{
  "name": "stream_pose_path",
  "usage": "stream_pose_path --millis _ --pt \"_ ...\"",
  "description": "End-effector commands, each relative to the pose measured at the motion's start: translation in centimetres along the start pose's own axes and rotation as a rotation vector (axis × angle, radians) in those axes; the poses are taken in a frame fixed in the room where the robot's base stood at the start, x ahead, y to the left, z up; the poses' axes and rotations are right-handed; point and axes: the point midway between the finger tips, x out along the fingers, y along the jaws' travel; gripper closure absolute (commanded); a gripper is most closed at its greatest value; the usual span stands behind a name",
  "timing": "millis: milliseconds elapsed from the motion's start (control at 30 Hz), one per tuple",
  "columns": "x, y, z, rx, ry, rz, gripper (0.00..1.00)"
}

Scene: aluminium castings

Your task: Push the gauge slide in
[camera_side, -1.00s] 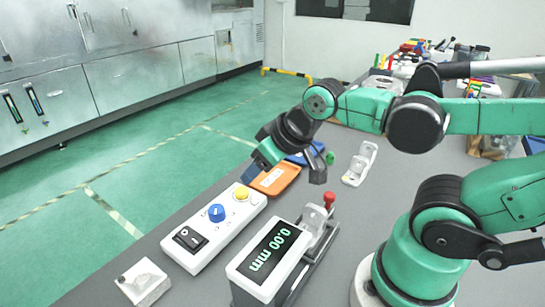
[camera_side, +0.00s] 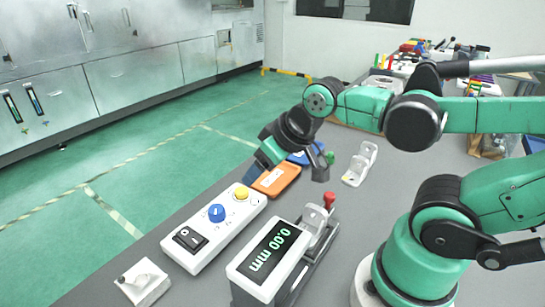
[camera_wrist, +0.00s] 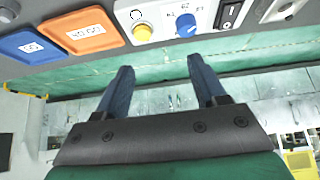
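The gauge (camera_side: 268,258) stands at the front centre of the table in the side view, and its display reads 0.00 mm. A red knob (camera_side: 329,198) stands at its far end, seemingly on the gauge slide. A pale casting (camera_side: 315,217) sits in the gauge in front of the knob. My gripper is above the table, beyond the gauge and apart from it. In the wrist view my gripper (camera_wrist: 164,75) has its two dark fingers spread, with nothing between them. The gauge is not in the wrist view.
A white control box (camera_side: 214,226) with a yellow button, blue knob and black switch lies left of the gauge. Orange (camera_side: 276,180) and blue trays lie beyond it.

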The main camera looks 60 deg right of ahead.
Motion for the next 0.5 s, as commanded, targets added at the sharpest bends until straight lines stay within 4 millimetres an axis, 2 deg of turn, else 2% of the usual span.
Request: stream_pose_path --millis 67,200,300,400,500 --pt "0.2 2.1 0.7 0.032 -0.077 0.042 0.37" --pt "0.1 6.9 3.7 0.117 -0.302 0.101 0.37" --pt "-0.5 9.3 6.0 0.178 -0.446 0.1 0.37" --pt "-1.1 10.7 7.6 0.223 -0.541 0.082 0.37" --pt "-1.3 11.2 8.4 0.243 -0.585 0.067 0.37"
